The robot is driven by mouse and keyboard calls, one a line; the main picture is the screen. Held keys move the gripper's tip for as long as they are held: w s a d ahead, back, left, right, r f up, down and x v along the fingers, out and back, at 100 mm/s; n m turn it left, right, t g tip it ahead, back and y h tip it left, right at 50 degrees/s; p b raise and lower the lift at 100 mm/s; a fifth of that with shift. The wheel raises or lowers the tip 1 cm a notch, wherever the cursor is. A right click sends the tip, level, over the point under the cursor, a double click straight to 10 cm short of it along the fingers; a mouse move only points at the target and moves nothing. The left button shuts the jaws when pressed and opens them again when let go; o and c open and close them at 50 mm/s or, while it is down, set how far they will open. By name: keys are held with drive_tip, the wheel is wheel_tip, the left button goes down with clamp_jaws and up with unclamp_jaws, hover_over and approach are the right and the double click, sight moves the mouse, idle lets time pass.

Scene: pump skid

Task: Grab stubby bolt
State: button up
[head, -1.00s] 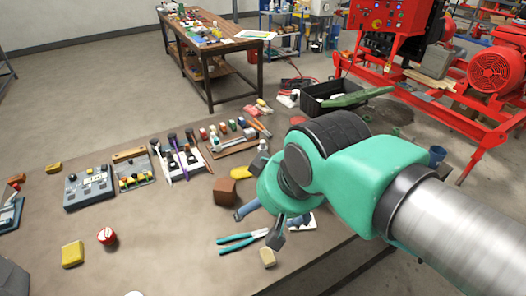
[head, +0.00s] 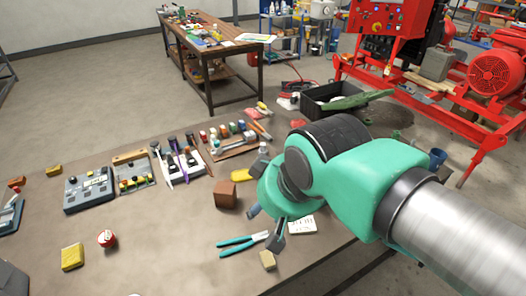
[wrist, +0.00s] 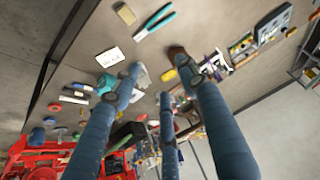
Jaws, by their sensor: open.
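I cannot pick out the stubby bolt with certainty in either view. My gripper (head: 266,226) is over the right part of the brown workbench (head: 160,235), and its blue fingers are spread apart with nothing seen between them. In the wrist view, my gripper (wrist: 156,72) shows three long blue fingers pointing at the bench. Small dark and grey pieces (wrist: 75,97) lie left of the fingers, too small to name. My arm hides part of the bench in the head view.
Teal pliers (head: 242,245), a tan block (head: 267,260), a white card (head: 301,225), a brown block (head: 225,194) and a yellow item (head: 236,176) lie near my gripper. Panels (head: 89,190) and tools stand farther left. The front middle of the bench is mostly clear.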

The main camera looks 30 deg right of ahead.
drive_tip(key=w+d+r+m+g+p, duration=0.1)
drive_tip(key=w+d+r+p, duration=0.2)
drive_tip(key=w, duration=0.5)
drive_tip(key=w+d+r+p, duration=0.1)
drive_tip(key=w+r+p, duration=0.2)
drive_tip(key=w+r, duration=0.35)
drive_tip(key=w+d+f+m+g+p, duration=0.1)
drive_tip(key=w+d+f+p, duration=0.2)
drive_tip(key=w, duration=0.7)
drive_tip(key=w+d+p, duration=0.3)
drive_tip(key=w+d, duration=0.1)
drive_tip(key=w, duration=0.5)
drive_tip(key=w+d+f+m+g+p, duration=0.1)
drive_tip(key=w+d+f+p, duration=0.3)
drive_tip(key=w, duration=0.3)
drive_tip(key=w+d+f+p, duration=0.1)
drive_tip(key=w+d+f, duration=0.4)
drive_tip(key=w, duration=0.1)
drive_tip(key=w+d+f+p, duration=0.2)
drive_tip(key=w+d+f, duration=0.1)
drive_tip(key=f, duration=0.5)
drive_tip(key=w+d+f+m+g+p, duration=0.1)
drive_tip(key=w+d+f+p, duration=0.2)
drive_tip(key=f, duration=0.5)
drive_tip(key=w+d, duration=0.1)
drive_tip(key=d, duration=0.1)
drive_tip(key=shift+d+m+h+p, duration=0.3)
drive_tip(key=shift+d+p, duration=0.05)
drive_tip(key=shift+w+f, duration=0.1)
drive_tip(key=shift+f, duration=0.05)
